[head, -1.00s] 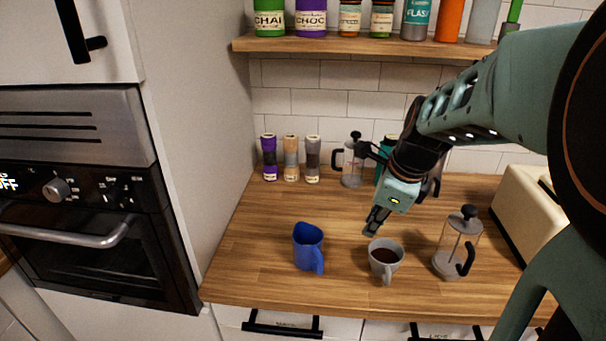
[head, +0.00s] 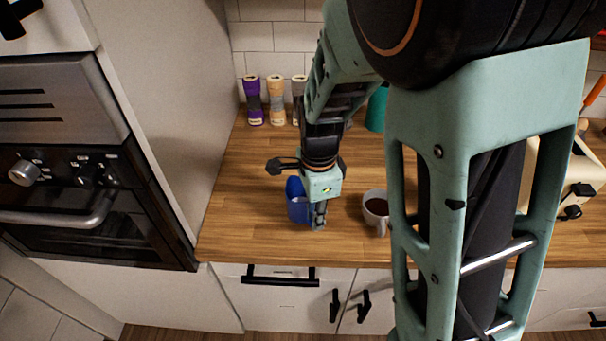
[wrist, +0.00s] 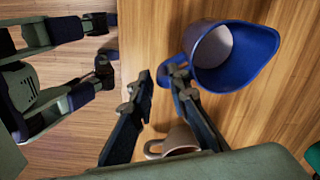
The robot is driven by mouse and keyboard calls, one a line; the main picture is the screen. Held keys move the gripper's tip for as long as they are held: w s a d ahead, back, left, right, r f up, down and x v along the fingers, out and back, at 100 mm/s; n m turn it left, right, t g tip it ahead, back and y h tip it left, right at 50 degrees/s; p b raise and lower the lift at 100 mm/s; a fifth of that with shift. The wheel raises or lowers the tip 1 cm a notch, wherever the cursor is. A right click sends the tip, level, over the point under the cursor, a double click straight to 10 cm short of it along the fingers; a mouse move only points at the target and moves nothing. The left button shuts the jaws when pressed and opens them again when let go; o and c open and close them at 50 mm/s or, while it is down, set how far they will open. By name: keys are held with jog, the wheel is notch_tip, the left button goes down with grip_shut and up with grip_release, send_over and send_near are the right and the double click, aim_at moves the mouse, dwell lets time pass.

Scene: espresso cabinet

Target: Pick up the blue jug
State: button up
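The blue jug (head: 297,208) stands upright on the wooden counter, partly hidden behind my gripper (head: 318,222) in the head view. In the wrist view the jug (wrist: 237,70) is at the upper right, seen from above into its open top. My gripper (wrist: 161,76) has its two fingers apart. The right finger overlaps the jug's handle, and a bit of blue handle shows in the gap between the fingers. I cannot tell whether a finger touches it.
A grey mug (head: 375,208) with dark liquid stands right of the jug, close to my gripper; it also shows in the wrist view (wrist: 174,143). Purple (head: 253,100) and tan (head: 276,100) containers stand at the back. The oven (head: 70,165) is left. Counter left of the jug is clear.

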notch_tip(320, 180, down, 5)
jog(key=shift+w+d, duration=0.1)
dwell(0.3)
grip_shut()
